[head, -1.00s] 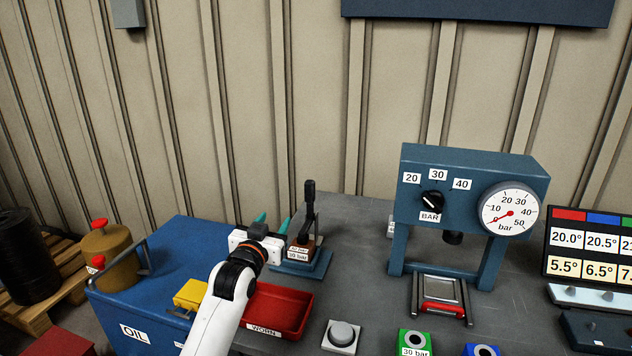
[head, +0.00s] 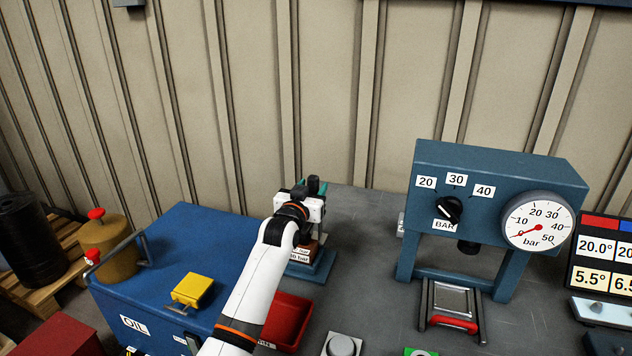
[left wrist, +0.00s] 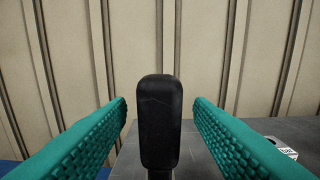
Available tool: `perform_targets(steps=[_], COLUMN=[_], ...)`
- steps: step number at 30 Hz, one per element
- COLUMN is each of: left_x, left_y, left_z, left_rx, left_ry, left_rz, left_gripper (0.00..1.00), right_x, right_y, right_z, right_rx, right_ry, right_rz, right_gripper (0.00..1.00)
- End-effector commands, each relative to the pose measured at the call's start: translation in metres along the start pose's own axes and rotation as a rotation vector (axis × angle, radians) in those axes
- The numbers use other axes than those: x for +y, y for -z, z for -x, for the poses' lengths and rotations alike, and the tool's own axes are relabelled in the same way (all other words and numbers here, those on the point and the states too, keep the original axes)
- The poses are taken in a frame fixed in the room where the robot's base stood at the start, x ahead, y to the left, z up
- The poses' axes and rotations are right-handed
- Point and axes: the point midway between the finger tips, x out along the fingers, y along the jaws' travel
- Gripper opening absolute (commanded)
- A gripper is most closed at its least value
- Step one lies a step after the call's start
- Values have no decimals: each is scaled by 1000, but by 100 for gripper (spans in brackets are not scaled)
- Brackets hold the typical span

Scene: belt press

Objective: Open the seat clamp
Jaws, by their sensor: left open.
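The seat clamp (head: 318,268) stands on the grey bench, a blue base with labelled blocks and an upright black lever. My left gripper (head: 312,187) is at the top of the lever and hides much of the clamp in the head view. In the left wrist view the black lever handle (left wrist: 159,122) stands upright between the two open teal fingers (left wrist: 160,115), with a gap on each side. The fingers are not closed on it. My right gripper is not in view.
The blue press (head: 490,185) with its dial and gauge stands to the right. A red tray (head: 290,318) lies in front of the clamp, partly behind my arm. The blue oil cabinet (head: 200,235) with a yellow block (head: 192,289) is to the left. A ribbed wall is behind.

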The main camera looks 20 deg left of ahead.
Motion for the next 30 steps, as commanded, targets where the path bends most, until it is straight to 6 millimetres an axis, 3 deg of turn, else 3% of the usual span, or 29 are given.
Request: perform_targets(steps=[7,20,29,30], left_x=[0,0,0,0], left_y=[-1,0,0,0], left_z=[-28,-35,-35,-35], left_rx=[-1,-1,-1,-1], left_ry=[0,0,0,0], left_rz=[2,2,1,1], left_gripper=[47,47,0,0], right_x=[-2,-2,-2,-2], right_y=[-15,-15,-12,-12], right_z=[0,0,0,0], right_rx=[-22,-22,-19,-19], right_ry=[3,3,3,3], right_rz=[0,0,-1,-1], right_gripper=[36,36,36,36])
